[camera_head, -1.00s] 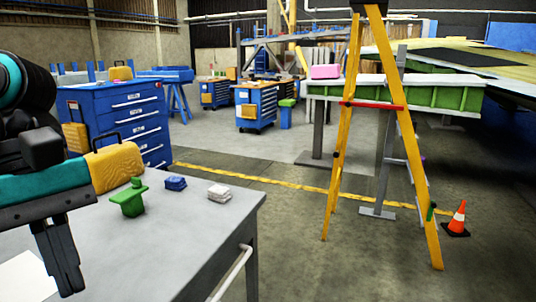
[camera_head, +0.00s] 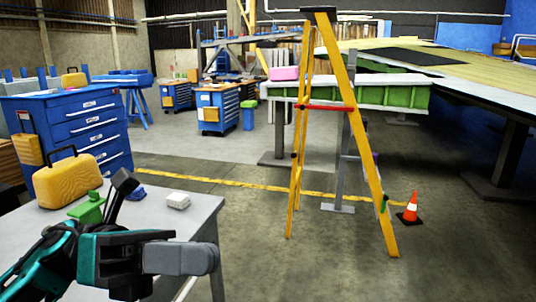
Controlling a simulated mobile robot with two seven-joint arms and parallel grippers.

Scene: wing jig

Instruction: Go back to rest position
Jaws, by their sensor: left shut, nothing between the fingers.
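My left gripper (camera_head: 205,259) is low at the left of the head view, in front of the grey worktable (camera_head: 205,212). Its teal and black body hides part of the table, and its grey fingers point right, shut and empty. A green part (camera_head: 88,208) stands on the table behind my gripper, partly hidden by it. A blue part (camera_head: 135,193) is mostly hidden behind a dark piece of my arm. A white block (camera_head: 178,200) lies near the table's right edge, apart from the gripper. My right gripper is not in view.
A yellow case (camera_head: 68,181) stands on the table's far left. A blue drawer cabinet (camera_head: 82,126) is behind it. A yellow stepladder (camera_head: 366,165) and an orange cone (camera_head: 411,208) stand to the right, before the wing jig (camera_head: 350,92). Floor between table and ladder is clear.

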